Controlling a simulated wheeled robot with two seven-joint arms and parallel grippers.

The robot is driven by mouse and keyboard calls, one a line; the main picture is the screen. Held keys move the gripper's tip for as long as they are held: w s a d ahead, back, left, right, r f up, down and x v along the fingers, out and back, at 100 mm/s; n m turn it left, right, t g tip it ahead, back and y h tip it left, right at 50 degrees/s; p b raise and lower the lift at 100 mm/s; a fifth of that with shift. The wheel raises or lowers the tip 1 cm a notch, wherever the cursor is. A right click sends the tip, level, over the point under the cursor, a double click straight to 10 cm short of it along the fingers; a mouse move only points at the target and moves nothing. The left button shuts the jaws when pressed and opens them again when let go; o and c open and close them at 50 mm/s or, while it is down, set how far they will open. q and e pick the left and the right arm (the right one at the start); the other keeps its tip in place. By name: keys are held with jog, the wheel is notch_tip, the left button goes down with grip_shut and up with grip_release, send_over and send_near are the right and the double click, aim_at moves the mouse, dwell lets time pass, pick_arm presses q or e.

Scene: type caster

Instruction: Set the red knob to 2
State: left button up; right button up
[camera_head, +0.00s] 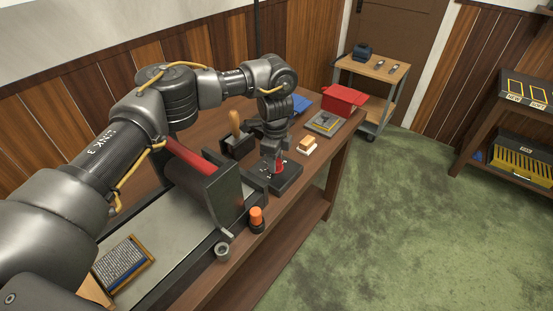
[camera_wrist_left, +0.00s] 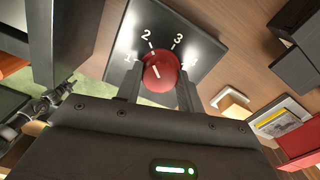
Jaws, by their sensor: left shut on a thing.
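The red knob (camera_head: 279,167) stands on a dark dial box (camera_head: 287,181) on the wooden workbench. In the left wrist view the knob (camera_wrist_left: 163,66) sits below white numerals 1, 2 and 3 on the black plate (camera_wrist_left: 195,38); another mark at the right is partly hidden by a finger. A short white line shows on the knob's face; I cannot tell exactly which numeral it lines up with. My left gripper (camera_head: 274,158) comes down from above and is shut on the knob, one finger on each side. My right gripper is not in view.
A press with a red roller (camera_head: 190,158) stands left of the dial box. An orange-topped knob (camera_head: 256,216) is near the bench's front edge. A wood-and-white block (camera_head: 307,145), a grey tray (camera_head: 325,122) and a red box (camera_head: 343,98) lie further right. The green floor is clear.

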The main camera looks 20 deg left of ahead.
pick_arm(q)
jog(key=shift+a, duration=0.15)
jog(key=o, duration=1)
jog(key=shift+r, duration=0.3)
notch_tip(320, 180, up, 10)
jog(key=shift+r, duration=0.15)
